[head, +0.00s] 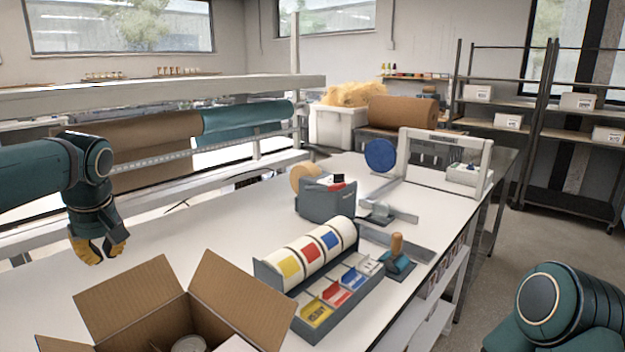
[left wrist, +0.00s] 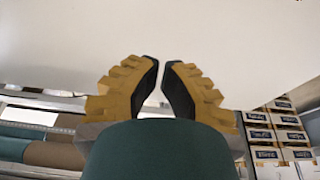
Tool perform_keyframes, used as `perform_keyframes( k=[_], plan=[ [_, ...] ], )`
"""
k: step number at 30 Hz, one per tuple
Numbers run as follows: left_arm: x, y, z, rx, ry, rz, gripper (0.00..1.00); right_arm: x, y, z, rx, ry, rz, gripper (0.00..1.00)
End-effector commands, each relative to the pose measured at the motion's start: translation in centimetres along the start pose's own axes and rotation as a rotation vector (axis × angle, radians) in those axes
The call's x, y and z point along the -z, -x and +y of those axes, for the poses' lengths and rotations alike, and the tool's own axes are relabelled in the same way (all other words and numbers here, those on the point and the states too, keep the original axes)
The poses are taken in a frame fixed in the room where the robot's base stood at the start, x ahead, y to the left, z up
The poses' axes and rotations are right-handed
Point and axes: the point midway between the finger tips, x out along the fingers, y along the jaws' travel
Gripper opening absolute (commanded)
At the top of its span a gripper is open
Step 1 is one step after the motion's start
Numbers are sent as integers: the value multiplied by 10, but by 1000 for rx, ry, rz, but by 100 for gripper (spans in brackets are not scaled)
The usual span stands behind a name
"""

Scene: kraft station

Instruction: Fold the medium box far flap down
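An open cardboard box (head: 176,322) stands on the near table, cut off by the bottom edge of the head view. Its back-left flap (head: 128,305) and its right flap (head: 240,302) stand up and lean outward. A third flap (head: 62,344) shows at the lower left; the near side is out of view. My left gripper (head: 101,255) hangs above and behind the back-left flap, apart from it. In the left wrist view its fingers (left wrist: 161,64) are close together with a narrow gap and nothing between them. My right gripper is out of view; only its arm shows.
A round grey item (head: 188,344) lies inside the box. A label-roll dispenser (head: 318,275) stands right of the box, with a grey tape machine (head: 327,200) behind it. White tabletop (head: 200,240) is clear behind the box. A shelf frame (head: 170,88) runs along the back left.

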Motion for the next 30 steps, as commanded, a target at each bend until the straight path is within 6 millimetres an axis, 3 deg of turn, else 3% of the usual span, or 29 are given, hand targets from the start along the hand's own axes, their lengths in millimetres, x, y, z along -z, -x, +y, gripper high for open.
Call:
perform_keyframes(
  k=[11,30],
  plan=[
    [-3,1,0,0,-1,0,0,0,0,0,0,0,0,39],
    [-41,-1,4,0,-1,1,0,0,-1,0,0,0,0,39]
  ],
)
